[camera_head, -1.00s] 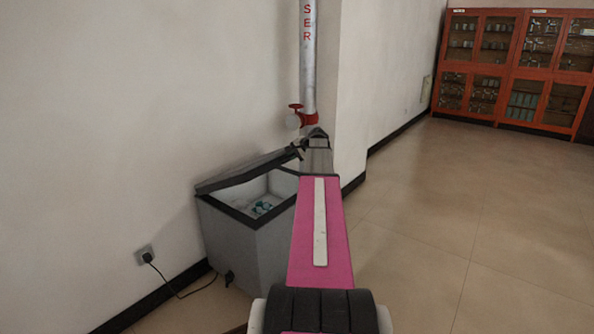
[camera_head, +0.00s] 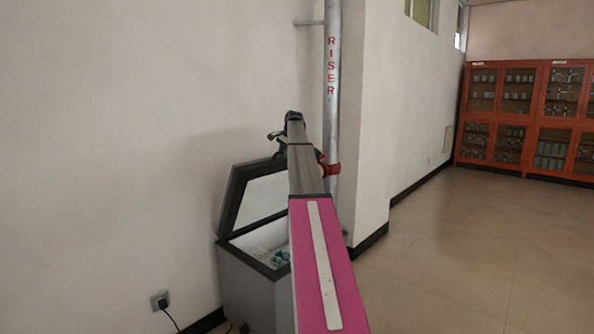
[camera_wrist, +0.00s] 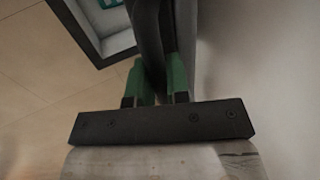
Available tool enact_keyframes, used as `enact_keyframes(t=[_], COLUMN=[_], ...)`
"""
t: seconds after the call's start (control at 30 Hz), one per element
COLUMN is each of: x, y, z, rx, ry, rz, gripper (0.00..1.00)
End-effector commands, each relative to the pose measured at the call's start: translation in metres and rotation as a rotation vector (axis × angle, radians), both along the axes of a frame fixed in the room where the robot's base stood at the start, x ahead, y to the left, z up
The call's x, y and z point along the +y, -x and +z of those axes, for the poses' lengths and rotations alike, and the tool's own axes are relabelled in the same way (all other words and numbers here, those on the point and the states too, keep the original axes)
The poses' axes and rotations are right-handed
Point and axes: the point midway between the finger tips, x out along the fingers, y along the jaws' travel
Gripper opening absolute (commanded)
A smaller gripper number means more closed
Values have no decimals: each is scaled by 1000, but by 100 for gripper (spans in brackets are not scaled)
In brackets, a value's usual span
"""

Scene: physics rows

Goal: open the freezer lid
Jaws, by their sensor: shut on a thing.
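The chest freezer (camera_head: 247,284) is grey with a dark rim and stands against the wall. Its lid (camera_head: 262,200), dark-edged with a pale inner panel, is raised steeply, and the freezer's inside is open to view. My gripper (camera_head: 281,153) is at the upper right edge of the lid, partly hidden by my arm. In the wrist view, its green fingers (camera_wrist: 160,82) are shut on the dark edge of the lid (camera_wrist: 149,40). The freezer's rim (camera_wrist: 76,28) shows below, at the upper left of that view.
A plugged cord (camera_head: 162,301) runs at the lower left. Open floor (camera_head: 450,255) lies to the right, before orange cabinets (camera_head: 530,118).

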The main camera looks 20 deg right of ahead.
Motion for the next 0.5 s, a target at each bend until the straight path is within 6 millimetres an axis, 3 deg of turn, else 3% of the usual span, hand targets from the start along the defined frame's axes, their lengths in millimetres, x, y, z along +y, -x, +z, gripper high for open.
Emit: enact_keyframes(t=[0.03,0.2,0.5], x=[6,25,46], y=[-24,-69,-114], z=[12,35,50], rx=[-3,-4,-5], ry=[0,0,-2], rz=[3,3,3], gripper=[0,0,0])
